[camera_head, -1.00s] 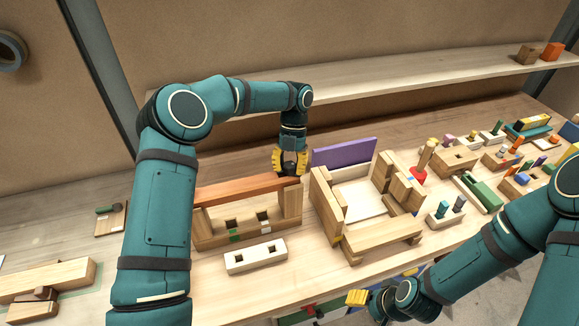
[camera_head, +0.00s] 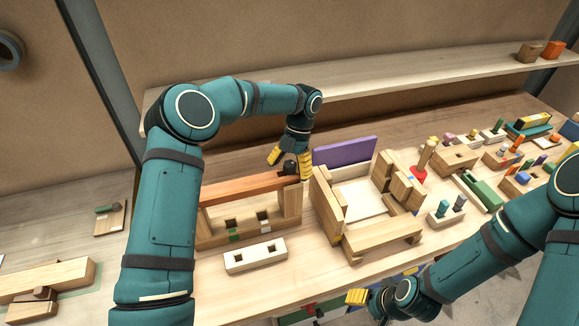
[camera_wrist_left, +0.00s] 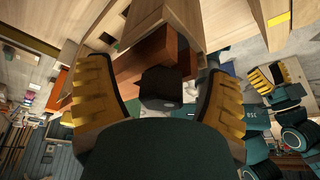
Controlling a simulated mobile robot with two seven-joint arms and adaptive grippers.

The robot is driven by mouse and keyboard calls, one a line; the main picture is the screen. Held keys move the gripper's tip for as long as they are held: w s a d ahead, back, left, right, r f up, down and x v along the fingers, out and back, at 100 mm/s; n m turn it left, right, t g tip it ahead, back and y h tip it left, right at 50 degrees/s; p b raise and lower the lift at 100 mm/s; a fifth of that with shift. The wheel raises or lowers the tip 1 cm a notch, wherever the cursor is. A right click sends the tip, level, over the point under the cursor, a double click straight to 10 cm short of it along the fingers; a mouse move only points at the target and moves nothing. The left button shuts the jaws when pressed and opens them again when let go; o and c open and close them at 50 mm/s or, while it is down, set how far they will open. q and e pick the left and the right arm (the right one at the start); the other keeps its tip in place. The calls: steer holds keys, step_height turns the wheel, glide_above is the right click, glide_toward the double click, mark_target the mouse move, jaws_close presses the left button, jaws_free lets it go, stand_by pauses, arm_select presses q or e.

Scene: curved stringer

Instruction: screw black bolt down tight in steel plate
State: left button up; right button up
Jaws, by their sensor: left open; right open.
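The black bolt (camera_head: 290,167) stands at the right end of the reddish-brown beam (camera_head: 245,187). Its dark head (camera_wrist_left: 162,82) also shows in the left wrist view, with a pale grey piece (camera_wrist_left: 160,105) beside it; I cannot tell whether that is the steel plate. My left gripper (camera_head: 291,163) is open, with its yellow fingers on both sides of the bolt head and gaps between. The bolt's shank and its depth are hidden. My right gripper (camera_head: 357,297) is at the bottom of the head view, away from the bolt; its fingers overlap there.
A wooden frame (camera_head: 330,208) and a purple board (camera_head: 344,151) stand close to the right of my left gripper. A pale block with two holes (camera_head: 255,256) lies in front of the beam. Several pegs and blocks crowd the table's right side. A shelf (camera_head: 400,81) runs behind.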

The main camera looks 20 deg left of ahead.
arm_select(q)
steer(key=v, duration=1.1)
steer(key=shift+r, duration=0.4)
steer(key=shift+w, duration=0.15)
